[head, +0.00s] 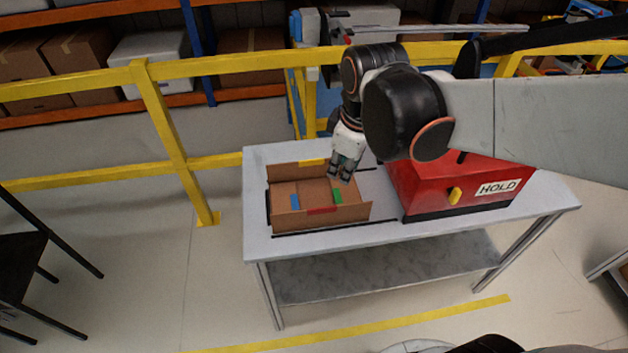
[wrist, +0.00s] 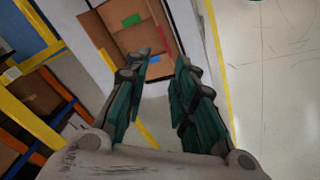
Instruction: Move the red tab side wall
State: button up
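A cardboard box (head: 300,188) with coloured tabs sits on the left part of the table. The red tab (head: 321,211) is on its near side wall (head: 348,214), which looks upright in the head view. A yellow tab (head: 311,162) is on the far wall, a blue tab (head: 295,201) at the left and a green tab (head: 337,195) at the right. My gripper (head: 344,171) hangs over the box's far right corner. In the wrist view, its two fingers (wrist: 162,92) are apart with nothing between them. The red tab also shows in the wrist view (wrist: 161,34).
A red case (head: 440,184) marked HOLD, with a yellow latch, stands right of the box on the grey table (head: 258,238). A yellow railing (head: 170,125) runs behind the table. Shelves with boxes stand beyond it. A dark chair is at the far left.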

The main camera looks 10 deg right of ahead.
aim_at(322, 209)
jog(key=w+a+f+n+g+b, duration=0.1)
jog(key=w+f+n, duration=0.1)
jog(key=f, duration=0.5)
jog(key=w+a+f+n+g+b, duration=0.1)
jog(key=f+n+b, duration=0.1)
jog(key=f, duration=0.5)
jog(key=w+f+n+g+b, duration=0.1)
jog(key=w+f+n, duration=0.1)
jog(key=f, duration=0.5)
jog(key=shift+w+a+f+n+b, duration=0.2)
jog(key=shift+w+a+n+b, duration=0.15)
jog(key=shift+n, duration=0.35)
grip_shut()
